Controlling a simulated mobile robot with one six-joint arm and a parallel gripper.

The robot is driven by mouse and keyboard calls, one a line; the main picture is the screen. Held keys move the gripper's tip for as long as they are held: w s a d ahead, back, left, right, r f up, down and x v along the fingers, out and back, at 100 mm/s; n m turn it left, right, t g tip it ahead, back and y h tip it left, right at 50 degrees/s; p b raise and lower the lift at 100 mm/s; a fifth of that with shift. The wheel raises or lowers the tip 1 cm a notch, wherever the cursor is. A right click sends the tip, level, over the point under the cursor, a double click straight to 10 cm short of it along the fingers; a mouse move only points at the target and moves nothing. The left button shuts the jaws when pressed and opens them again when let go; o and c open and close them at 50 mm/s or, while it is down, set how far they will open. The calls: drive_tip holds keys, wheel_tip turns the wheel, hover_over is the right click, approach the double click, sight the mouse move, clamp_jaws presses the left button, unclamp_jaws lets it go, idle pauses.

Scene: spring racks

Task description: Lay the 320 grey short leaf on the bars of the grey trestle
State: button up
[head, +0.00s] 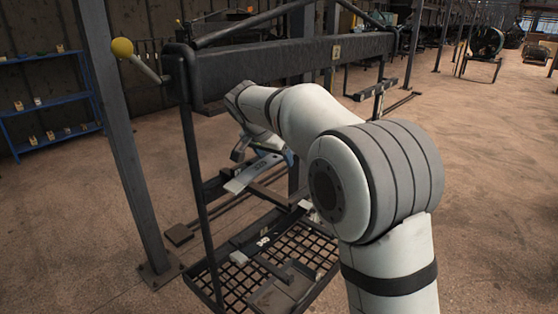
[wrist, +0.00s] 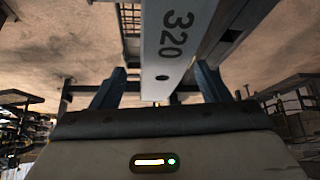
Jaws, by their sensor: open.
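The 320 leaf (head: 252,174) is a pale grey strip. In the head view it slopes down to the left over dark bars (head: 268,193) below the big beam. In the wrist view the leaf (wrist: 172,60) shows its black 320 and a small hole. My gripper (wrist: 160,70) is open, with one dark blue finger on each side of the leaf and a gap visible on both sides. In the head view my arm covers most of the gripper and the leaf's far end. I cannot tell whether the bars are the grey trestle's or whether the leaf rests fully on them.
A heavy dark beam (head: 290,68) on a frame crosses above the leaf, close to my arm. A mesh tray (head: 215,286) with loose parts is below. A steel post (head: 118,140) and a blue shelf (head: 45,105) stand at left. Open floor (head: 490,190) lies to the right.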

drive_tip(key=shift+c, duration=0.2)
clamp_jaws()
drive_tip(key=shift+r, duration=0.1)
idle(0.4)
